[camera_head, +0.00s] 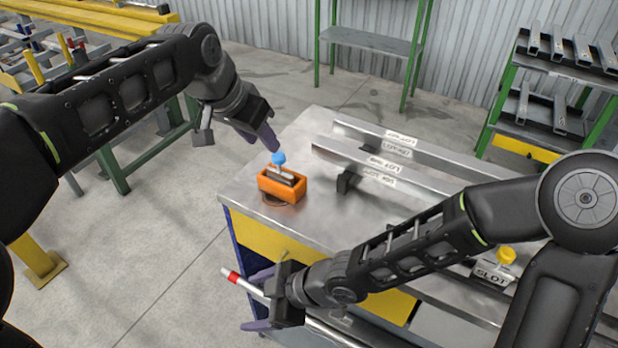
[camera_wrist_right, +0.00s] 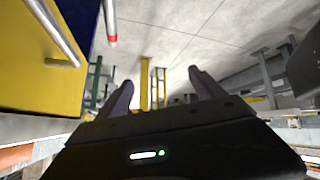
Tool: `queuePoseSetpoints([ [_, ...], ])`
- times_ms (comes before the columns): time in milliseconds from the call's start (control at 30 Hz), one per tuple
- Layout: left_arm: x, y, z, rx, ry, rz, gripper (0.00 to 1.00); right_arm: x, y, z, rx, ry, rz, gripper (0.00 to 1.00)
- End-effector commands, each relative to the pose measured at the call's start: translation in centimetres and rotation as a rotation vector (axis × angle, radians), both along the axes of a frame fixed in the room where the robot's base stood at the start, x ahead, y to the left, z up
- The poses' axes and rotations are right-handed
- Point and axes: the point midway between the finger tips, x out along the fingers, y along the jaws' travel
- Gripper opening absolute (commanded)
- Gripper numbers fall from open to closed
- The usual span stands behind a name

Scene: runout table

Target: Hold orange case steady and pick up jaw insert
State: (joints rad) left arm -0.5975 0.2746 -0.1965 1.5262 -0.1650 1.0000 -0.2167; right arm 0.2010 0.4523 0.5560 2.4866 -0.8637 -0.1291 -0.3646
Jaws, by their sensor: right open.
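The orange case (camera_head: 282,190) sits near the left end of the metal table. A grey metal piece, probably the jaw insert (camera_head: 286,175), lies in its open top, with a blue knob (camera_head: 278,158) standing above it. My left gripper (camera_head: 271,142) reaches down from the upper left, its fingertips right at the blue knob; whether they touch it or are shut is unclear. My right gripper (camera_head: 258,300) is open and empty, low in front of the table's front edge, away from the case. Its two spread fingers also show in the right wrist view (camera_wrist_right: 162,85).
A pale rod with a red band (camera_head: 238,280) shows by my right gripper. The metal table (camera_head: 240,180) bears long rails (camera_head: 400,150), a black block (camera_head: 348,182) and a yellow knob (camera_head: 506,256). A green-framed rack (camera_head: 520,120) stands behind right. Bare floor lies left of the table.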

Motion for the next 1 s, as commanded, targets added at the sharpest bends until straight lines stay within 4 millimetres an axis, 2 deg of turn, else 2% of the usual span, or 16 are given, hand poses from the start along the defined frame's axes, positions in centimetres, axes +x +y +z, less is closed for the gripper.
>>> queuePoseSetpoints([
  [33,0.0,0.0,0.0,0.000,0.000,0.000,0.36,2.0,0.4,1.2,0.062,-0.026,-0.047,0.78],
  [233,0.0,0.0,0.0,0.000,0.000,0.000,0.36,9.2,1.4,8.3,0.288,-0.206,-0.176,0.78],
  [367,0.0,0.0,0.0,0.000,0.000,0.000,0.36,14.1,0.5,14.3,0.442,-0.363,-0.274,0.78],
  [433,0.0,0.0,0.0,0.000,0.000,0.000,0.36,16.6,-0.6,17.9,0.525,-0.461,-0.330,0.78],
  [500,0.0,0.0,0.0,0.000,0.000,0.000,0.36,19.7,-3.7,19.9,0.563,-0.495,-0.414,0.78],
  [667,0.0,0.0,0.0,0.000,0.000,0.000,0.36,25.1,-11.1,24.8,0.662,-0.566,-0.574,0.78],
  [700,0.0,0.0,0.0,0.000,0.000,0.000,0.36,25.4,-11.8,25.2,0.682,-0.553,-0.573,0.78],
  [767,0.0,0.0,0.0,0.000,0.000,0.000,0.36,24.9,-11.7,24.6,0.689,-0.479,-0.528,0.78],
  [867,0.0,0.0,0.0,0.000,0.000,0.000,0.36,24.3,-12.4,23.5,0.677,-0.364,-0.487,0.78],
  [1000,0.0,0.0,0.0,0.000,0.000,0.000,0.36,23.7,-14.5,21.4,0.620,-0.199,-0.482,0.78],
])
